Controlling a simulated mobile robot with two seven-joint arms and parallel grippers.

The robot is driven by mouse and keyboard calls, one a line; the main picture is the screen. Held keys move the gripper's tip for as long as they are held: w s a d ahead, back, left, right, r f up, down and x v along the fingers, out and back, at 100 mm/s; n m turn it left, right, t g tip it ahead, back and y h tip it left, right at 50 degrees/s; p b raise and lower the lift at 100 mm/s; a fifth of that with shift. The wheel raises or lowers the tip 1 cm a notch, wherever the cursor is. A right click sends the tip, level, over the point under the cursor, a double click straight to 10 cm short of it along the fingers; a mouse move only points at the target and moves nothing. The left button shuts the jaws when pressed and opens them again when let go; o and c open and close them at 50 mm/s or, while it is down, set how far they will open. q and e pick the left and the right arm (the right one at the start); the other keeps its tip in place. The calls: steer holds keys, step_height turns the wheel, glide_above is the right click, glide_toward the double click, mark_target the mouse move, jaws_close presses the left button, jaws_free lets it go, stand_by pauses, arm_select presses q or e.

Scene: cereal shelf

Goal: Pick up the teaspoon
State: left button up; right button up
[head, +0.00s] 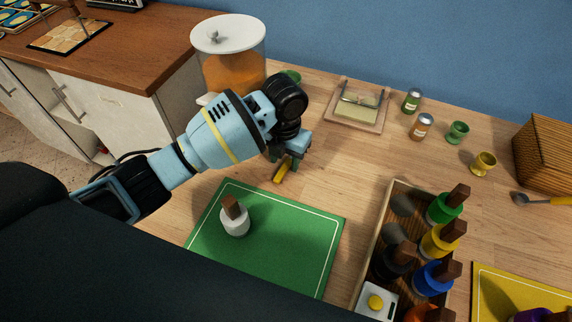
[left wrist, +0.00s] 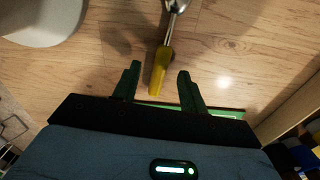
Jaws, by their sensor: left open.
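A spoon with a yellow handle and a metal bowl (left wrist: 165,52) lies on the wooden counter. In the left wrist view its handle runs between my left gripper's two dark green fingers (left wrist: 158,74), with a gap on each side. In the head view part of its yellow handle (head: 280,175) shows beneath my left gripper (head: 287,163), and its bowl is hidden. My left gripper is open and holds nothing. A second spoon with a dark bowl and yellow handle (head: 553,200) lies at the far right. My right gripper is not in view.
A cereal dispenser (head: 229,50) stands behind my left arm. A green mat (head: 300,225) bears a white, brown-topped bottle (head: 235,218). A wooden crate (head: 370,255) holds several coloured bottles.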

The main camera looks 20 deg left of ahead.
mark_target(285, 166)
arm_select(q)
steer(key=shift+f, duration=0.85)
jaws_close()
steer(key=shift+r, duration=0.1)
step_height(285, 166, up, 10)
steer(key=shift+p, duration=0.45)
